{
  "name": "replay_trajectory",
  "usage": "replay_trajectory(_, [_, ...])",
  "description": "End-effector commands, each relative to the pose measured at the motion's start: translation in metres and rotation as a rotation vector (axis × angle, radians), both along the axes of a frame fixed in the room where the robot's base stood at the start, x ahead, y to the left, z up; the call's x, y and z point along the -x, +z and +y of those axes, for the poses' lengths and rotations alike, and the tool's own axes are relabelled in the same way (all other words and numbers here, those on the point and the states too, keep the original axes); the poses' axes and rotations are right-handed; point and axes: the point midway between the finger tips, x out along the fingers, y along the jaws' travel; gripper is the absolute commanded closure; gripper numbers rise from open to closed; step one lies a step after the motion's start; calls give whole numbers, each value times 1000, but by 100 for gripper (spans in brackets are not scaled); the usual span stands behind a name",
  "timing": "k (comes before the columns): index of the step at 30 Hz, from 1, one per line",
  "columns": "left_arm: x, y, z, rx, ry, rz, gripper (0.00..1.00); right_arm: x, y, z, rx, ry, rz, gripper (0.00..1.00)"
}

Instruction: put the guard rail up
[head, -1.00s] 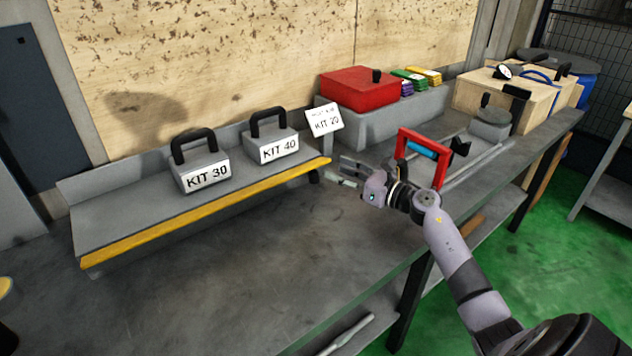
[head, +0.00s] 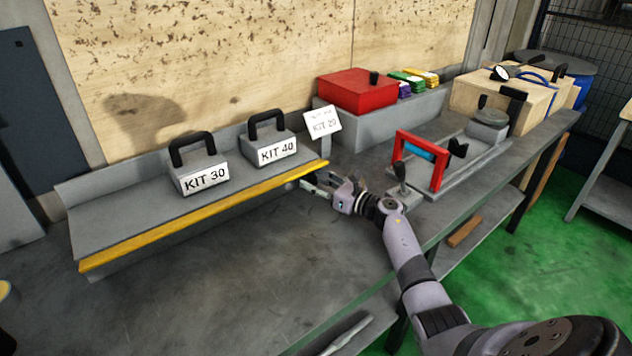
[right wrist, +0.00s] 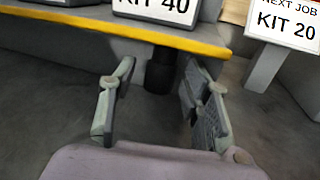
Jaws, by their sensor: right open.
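The guard rail looks to be the long yellow bar (head: 205,216) along the front edge of a grey shelf. It also crosses the top of the right wrist view (right wrist: 120,29). A short black cylinder (right wrist: 160,72) hangs under the rail near its right end. My right gripper (head: 308,184) is open and empty, just in front of the rail's right end. In the right wrist view its two fingers (right wrist: 158,103) stand apart, with the cylinder beyond and between them, not gripped. My left gripper is not in view.
KIT 30 (head: 205,181) and KIT 40 (head: 276,152) weights stand on the shelf behind the rail. A KIT 20 sign (head: 322,123) stands at its right. A red-framed fixture (head: 438,172) is right of my gripper. The bench front (head: 230,285) is clear.

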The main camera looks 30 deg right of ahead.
Motion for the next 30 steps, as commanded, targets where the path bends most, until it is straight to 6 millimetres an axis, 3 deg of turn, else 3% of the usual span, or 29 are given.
replay_trajectory(2, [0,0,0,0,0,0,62,0,0,0,0,0,0,56])
replay_trajectory(22, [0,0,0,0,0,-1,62,1,0,-1,0,-1,0,100])
replay_trajectory(30, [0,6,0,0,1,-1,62,1,3,-1,4,-1,16,100])
